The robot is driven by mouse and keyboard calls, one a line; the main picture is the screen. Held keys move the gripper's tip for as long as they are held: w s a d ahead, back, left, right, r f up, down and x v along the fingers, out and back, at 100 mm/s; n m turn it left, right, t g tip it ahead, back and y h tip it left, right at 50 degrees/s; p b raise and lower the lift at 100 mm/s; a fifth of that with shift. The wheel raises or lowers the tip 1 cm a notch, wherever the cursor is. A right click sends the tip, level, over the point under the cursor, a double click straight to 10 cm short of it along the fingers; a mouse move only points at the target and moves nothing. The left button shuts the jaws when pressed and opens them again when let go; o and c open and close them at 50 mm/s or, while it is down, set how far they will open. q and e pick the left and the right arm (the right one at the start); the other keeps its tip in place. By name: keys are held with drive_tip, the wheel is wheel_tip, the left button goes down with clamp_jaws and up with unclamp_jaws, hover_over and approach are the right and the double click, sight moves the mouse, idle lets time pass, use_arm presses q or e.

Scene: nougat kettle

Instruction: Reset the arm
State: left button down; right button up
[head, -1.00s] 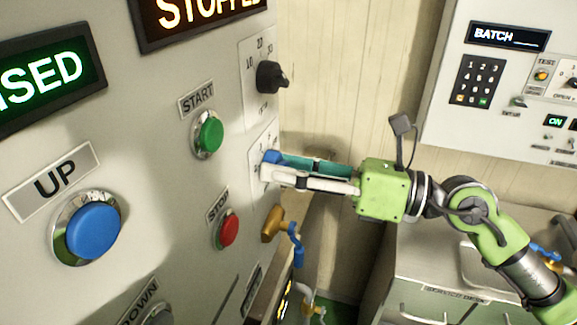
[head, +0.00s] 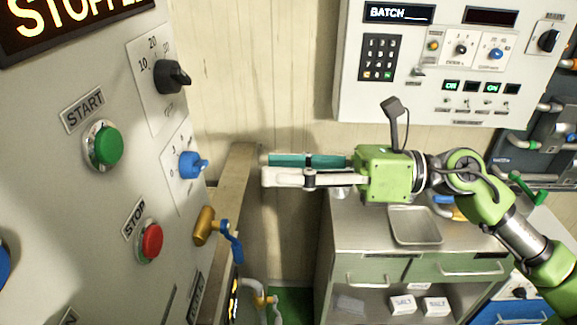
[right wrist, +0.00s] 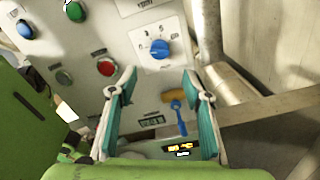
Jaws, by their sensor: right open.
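My right gripper (head: 268,168) is in the middle of the head view, with its arm coming in from the right. Its fingers point left toward the near control panel and are apart, with nothing between them. The blue knob (head: 191,166) on that panel stands to the left of the fingertips, clear of them. In the right wrist view the two teal-padded fingers (right wrist: 165,88) are spread wide, and the blue knob (right wrist: 160,50) shows beyond them. My left gripper is not in view.
The near panel (head: 75,190) carries a green START button (head: 103,146), a red STOP button (head: 150,242), a black knob (head: 172,77) and a brass valve with a blue handle (head: 206,226). At right are a batch panel (head: 425,100) and a cabinet with a metal tray (head: 415,225).

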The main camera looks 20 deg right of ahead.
drive_tip(key=shift+s+d, duration=0.1)
drive_tip(key=shift+d, duration=0.15)
